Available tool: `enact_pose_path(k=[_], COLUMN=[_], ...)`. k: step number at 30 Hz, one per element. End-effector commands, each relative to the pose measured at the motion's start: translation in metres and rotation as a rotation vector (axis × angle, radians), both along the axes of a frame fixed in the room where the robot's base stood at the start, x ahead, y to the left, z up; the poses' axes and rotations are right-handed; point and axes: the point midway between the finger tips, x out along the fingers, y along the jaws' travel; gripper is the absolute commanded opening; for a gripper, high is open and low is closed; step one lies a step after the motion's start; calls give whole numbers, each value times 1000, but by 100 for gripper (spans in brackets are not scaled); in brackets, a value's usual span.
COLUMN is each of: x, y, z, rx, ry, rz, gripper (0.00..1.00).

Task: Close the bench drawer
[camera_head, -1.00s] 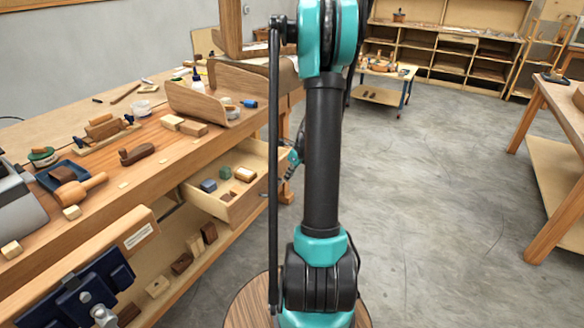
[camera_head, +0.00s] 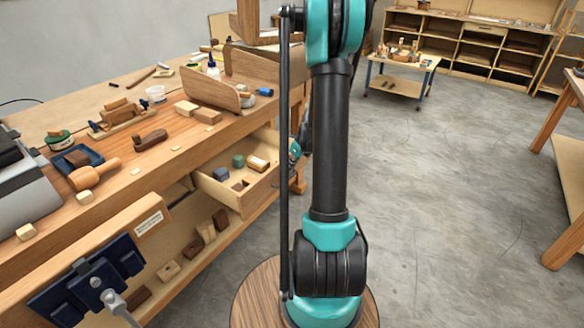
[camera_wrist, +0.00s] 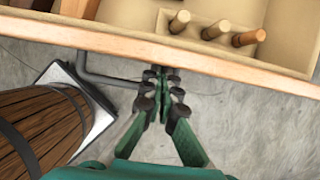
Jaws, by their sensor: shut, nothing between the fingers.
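The bench drawer (camera_head: 243,197) stands pulled out from the front of the wooden workbench in the head view. Several small blocks lie in it, among them a blue one (camera_head: 220,174) and a green one (camera_head: 238,160). My gripper (camera_head: 297,150) is beyond the drawer's far right end in the head view, partly hidden behind my arm. In the wrist view my gripper (camera_wrist: 163,80) has its fingers together and empty. Its tips are close to a wooden front edge (camera_wrist: 190,60), which looks like the drawer's; contact is unclear.
The workbench (camera_head: 170,150) fills the left, with tools on top and blocks on its lower shelf. A navy vise (camera_head: 90,280) sticks out at the near end. A small trolley (camera_head: 400,75) stands at the back. The concrete floor (camera_head: 440,190) right of my arm is clear.

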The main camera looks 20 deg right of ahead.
Motion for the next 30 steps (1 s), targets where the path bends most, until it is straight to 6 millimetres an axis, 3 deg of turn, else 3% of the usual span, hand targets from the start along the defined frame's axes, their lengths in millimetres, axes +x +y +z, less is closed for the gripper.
enact_pose_path(k=[5, 21, 30], x=[17, 113, 143], y=[13, 83, 104], z=[0, 0, 0], rx=[0, 0, 0], ry=[-1, -1, -1], rz=[4, 4, 1], gripper=[0, 0, 0])
